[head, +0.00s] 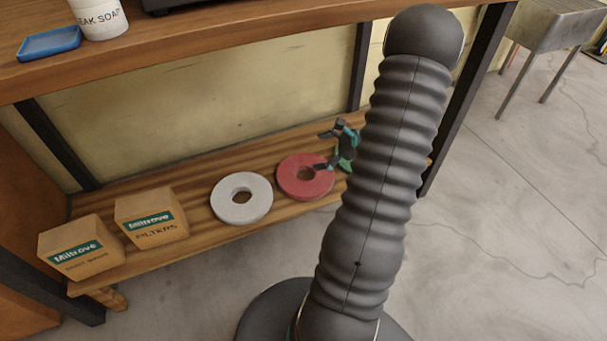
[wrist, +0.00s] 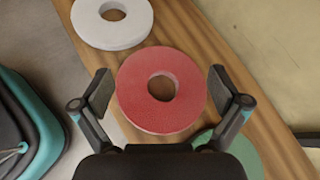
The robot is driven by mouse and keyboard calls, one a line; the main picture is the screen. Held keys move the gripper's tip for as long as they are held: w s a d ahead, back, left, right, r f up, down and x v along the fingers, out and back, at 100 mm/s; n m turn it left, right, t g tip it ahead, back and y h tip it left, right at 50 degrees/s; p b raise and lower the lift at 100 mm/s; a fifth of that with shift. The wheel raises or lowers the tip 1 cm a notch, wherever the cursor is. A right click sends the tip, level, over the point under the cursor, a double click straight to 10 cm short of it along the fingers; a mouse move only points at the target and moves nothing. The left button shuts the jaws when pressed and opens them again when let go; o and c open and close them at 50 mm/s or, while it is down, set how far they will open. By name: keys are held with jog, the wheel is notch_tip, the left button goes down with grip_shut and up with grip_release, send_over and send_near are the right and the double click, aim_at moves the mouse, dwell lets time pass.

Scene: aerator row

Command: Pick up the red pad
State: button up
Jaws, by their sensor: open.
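The red pad (head: 305,178) is a thick flat ring with a round hole, lying on the wooden lower shelf. It also shows in the wrist view (wrist: 140,105), whole and close. My gripper (wrist: 161,90) is open, with one finger on each side of the red pad and nothing held. I cannot tell whether the fingers touch the pad's edge. In the head view my gripper (head: 328,150) is at the pad's right side, partly hidden behind my arm.
A white pad (head: 228,208) lies left of the red one; a green pad (wrist: 246,150) is partly hidden behind my gripper. Two boxes (head: 152,229) (head: 82,262) stand at the shelf's left. The upper shelf (head: 200,57) overhangs. A teal and black object (wrist: 35,125) is at the wrist view's left.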

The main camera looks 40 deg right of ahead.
jog(key=s+d+f+m+t+h, duration=0.1)
jog(key=d+f+m, duration=0.1)
jog(key=d+f, duration=0.1)
jog(key=s+d+f+m+t+h, duration=0.1)
jog(key=d+f+m, duration=0.1)
jog(key=d+f, duration=0.1)
jog(key=s+d+f+m+t, duration=0.1)
jog(key=s+d+f+m, duration=0.1)
jog(key=d+f, duration=0.1)
jog(key=shift+s+h, duration=0.1)
jog(key=shift+h, duration=0.3)
jog(key=shift+w+d+f, duration=0.1)
jog(key=shift+w+f, duration=0.1)
send_near(315, 162)
jog(key=x, duration=0.3)
jog(key=shift+w, duration=0.4)
jog(key=shift+p+x, duration=0.3)
jog(key=shift+x, duration=2.55)
jog(key=shift+s+f, duration=0.1)
jog(key=c, duration=1.1)
